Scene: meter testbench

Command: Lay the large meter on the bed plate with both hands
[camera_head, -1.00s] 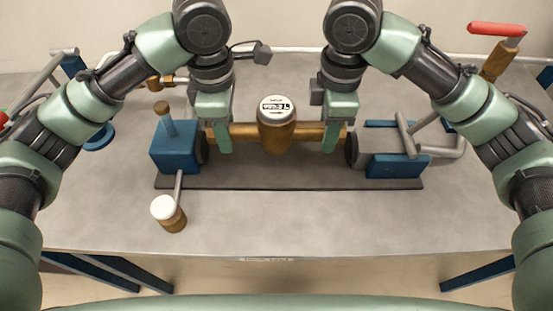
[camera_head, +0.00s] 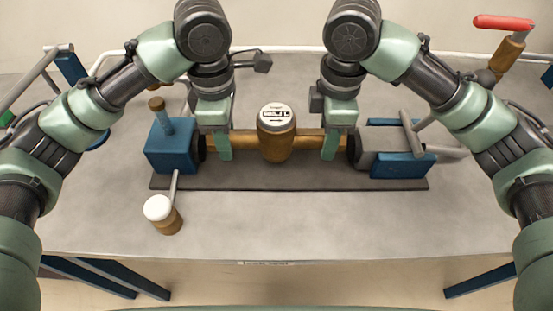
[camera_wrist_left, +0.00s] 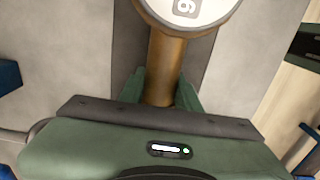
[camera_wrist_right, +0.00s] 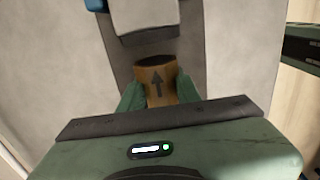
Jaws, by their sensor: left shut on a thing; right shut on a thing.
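The large meter (camera_head: 277,140) has a bronze body, a white dial on top and a pipe stub on each side. It is level between the two clamp blocks of the bench, over the dark bed plate (camera_head: 290,182). Whether it touches the plate cannot be told. My left gripper (camera_head: 222,148) is shut on the left stub, which also shows in the left wrist view (camera_wrist_left: 163,75). My right gripper (camera_head: 330,148) is shut on the right stub, marked with an arrow in the right wrist view (camera_wrist_right: 157,85).
A blue block (camera_head: 170,147) with a dark round face stands at the plate's left end. A blue and grey clamp (camera_head: 400,163) stands at its right end. A white-topped brass piece (camera_head: 162,214) is at front left. A red handle (camera_head: 504,23) rises at back right.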

